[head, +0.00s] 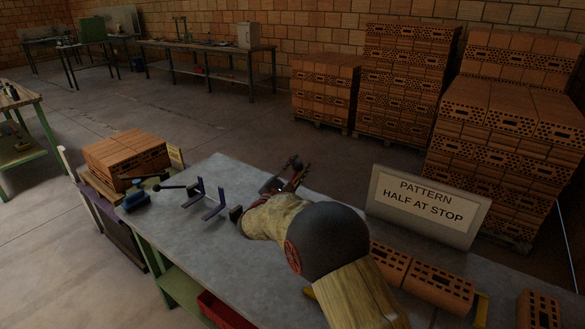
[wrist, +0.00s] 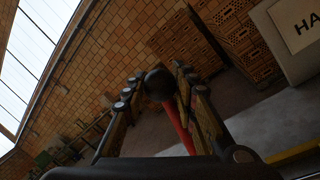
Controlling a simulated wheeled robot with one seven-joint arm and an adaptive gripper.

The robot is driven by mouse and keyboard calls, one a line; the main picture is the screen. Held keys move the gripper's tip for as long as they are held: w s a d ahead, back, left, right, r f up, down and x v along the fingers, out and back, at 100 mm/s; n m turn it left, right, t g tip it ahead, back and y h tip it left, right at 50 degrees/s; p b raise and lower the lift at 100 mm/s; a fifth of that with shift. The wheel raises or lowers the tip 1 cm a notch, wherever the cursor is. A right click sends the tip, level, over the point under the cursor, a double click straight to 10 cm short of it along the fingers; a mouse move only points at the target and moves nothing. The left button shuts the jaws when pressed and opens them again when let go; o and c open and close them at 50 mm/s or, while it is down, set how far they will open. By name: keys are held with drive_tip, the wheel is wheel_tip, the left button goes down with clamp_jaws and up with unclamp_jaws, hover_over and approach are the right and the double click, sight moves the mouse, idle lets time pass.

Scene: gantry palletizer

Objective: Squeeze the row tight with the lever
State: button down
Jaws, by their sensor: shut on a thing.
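In the wrist view, my gripper (wrist: 156,86) has its two fingers on either side of the lever's black ball knob (wrist: 159,82). A red lever shaft (wrist: 182,125) runs down from the knob between the fingers. In the head view my gripper (head: 291,178) is over the far side of the grey bench, and my arm hides most of the lever. The row of orange perforated bricks (head: 432,283) lies on the bench at the right, below the sign. My arm covers its left end, so I cannot tell how tight the row is.
A sign (head: 425,205) reading "PATTERN HALF AT STOP" stands behind the row. A purple bracket (head: 206,203) and a blue tool (head: 137,200) sit on the bench's left. Bricks (head: 126,156) are stacked beyond its left end. Tall brick stacks (head: 400,90) stand behind the bench.

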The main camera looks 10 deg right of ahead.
drive_tip(key=s+d+f+m+h, duration=0.1)
drive_tip(key=s+d+f+m, duration=0.2)
drive_tip(key=s+d+m, duration=0.1)
drive_tip(key=shift+s+d+f+m+g, duration=0.3)
drive_tip(key=shift+s+d+f, duration=0.1)
drive_tip(key=shift+s+d, duration=0.1)
drive_tip(key=shift+f, duration=0.1)
drive_tip(key=c, duration=1.5)
unclamp_jaws()
drive_tip(key=shift+o, duration=0.5)
drive_tip(key=shift+r, duration=0.2)
drive_tip(key=v, duration=1.2)
